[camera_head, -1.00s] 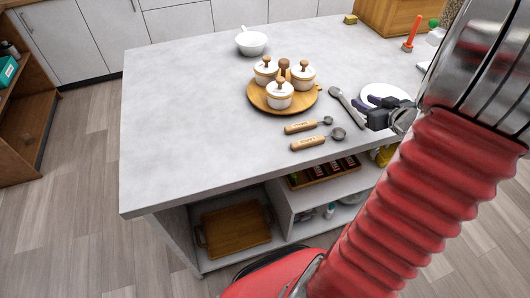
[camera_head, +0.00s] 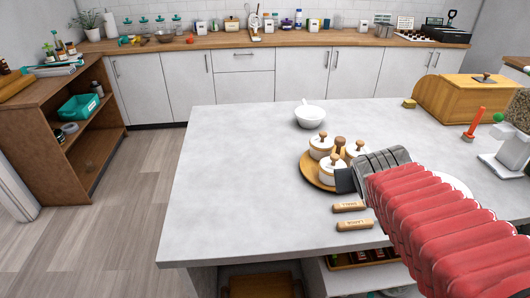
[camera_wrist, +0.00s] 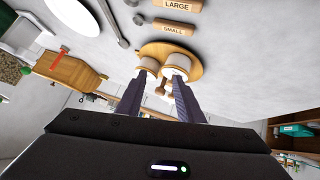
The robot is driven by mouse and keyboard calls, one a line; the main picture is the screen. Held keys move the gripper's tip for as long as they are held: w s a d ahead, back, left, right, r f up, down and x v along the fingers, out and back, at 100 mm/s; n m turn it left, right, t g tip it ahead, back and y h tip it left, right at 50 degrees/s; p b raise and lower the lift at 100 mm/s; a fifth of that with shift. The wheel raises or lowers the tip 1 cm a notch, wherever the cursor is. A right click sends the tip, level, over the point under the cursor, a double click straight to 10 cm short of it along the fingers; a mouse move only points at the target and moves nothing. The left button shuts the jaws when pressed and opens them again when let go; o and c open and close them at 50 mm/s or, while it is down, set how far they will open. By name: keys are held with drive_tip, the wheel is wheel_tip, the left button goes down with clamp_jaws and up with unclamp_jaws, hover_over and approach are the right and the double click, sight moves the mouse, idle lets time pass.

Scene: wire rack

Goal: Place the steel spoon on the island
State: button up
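The grey-topped island (camera_head: 240,190) fills the middle of the head view. A long grey steel spoon (camera_wrist: 110,20) lies on the island in the wrist view, between the white plate and the wooden measuring-spoon handles. In the head view my arm hides it. My gripper (camera_head: 345,180) is above the island in front of the round wooden tray. In the wrist view my gripper (camera_wrist: 158,85) has its two dark fingers apart, with nothing held between them. The spoon is off to one side of the fingers.
A round wooden tray (camera_head: 313,177) holds white lidded jars. Measuring-spoon handles (camera_head: 355,225) lie in front of it. A white bowl (camera_head: 310,118) stands behind, and a wooden bread box (camera_head: 460,100) at the back right. The island's left part is clear.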

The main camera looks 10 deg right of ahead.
drive_tip(key=s+a+n+g+y, duration=0.1)
drive_tip(key=s+a+y, duration=0.1)
drive_tip(key=s+a, duration=0.3)
drive_tip(key=s+a+f+n+g+y, duration=0.1)
drive_tip(key=s+a, duration=0.5)
drive_tip(key=a, duration=0.6)
drive_tip(key=shift+a+f+g+y, duration=0.3)
drive_tip(key=shift+a+y, duration=0.05)
drive_tip(key=shift+y, duration=0.45)
